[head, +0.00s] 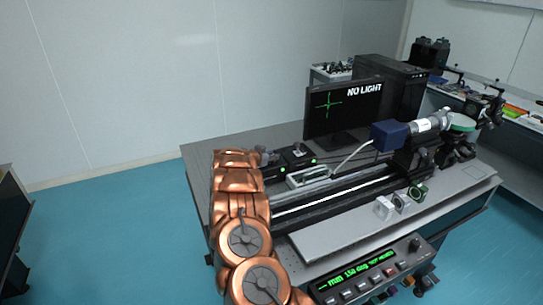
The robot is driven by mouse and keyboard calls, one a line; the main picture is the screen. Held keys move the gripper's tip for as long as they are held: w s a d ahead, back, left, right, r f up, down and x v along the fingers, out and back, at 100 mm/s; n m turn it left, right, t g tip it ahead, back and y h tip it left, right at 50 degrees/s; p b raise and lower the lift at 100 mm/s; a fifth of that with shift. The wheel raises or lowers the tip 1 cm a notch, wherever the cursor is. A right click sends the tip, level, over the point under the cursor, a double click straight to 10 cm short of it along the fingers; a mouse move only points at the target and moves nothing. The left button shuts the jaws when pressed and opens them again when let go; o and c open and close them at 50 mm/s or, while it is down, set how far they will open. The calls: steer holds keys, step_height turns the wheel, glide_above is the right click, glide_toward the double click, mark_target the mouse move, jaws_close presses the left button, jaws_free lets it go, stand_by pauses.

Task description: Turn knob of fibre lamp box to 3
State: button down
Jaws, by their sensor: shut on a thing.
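A small black box (299,157) with a green light stands on the optical table left of the monitor; I take it for the fibre lamp box. My copper arm reaches up to its left side. My gripper (267,158) is small and dark here, at the box's left end. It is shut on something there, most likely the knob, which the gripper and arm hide. The knob's setting and any scale marks cannot be read from this view.
The monitor (343,109) reads "NO LIGHT" beside a green cross. A rail (335,193) runs along the optical table (205,165), with a blue camera (389,135) above it. Small optics (400,203) and a control unit with green display (372,270) are nearer. Blue floor (110,220) is clear at left.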

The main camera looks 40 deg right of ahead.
stand_by(0.3)
steer(key=c, duration=0.9)
jaws_free()
step_height(320, 180, up, 10)
steer(key=shift+f, duration=0.1)
steer(key=shift+w, duration=0.1)
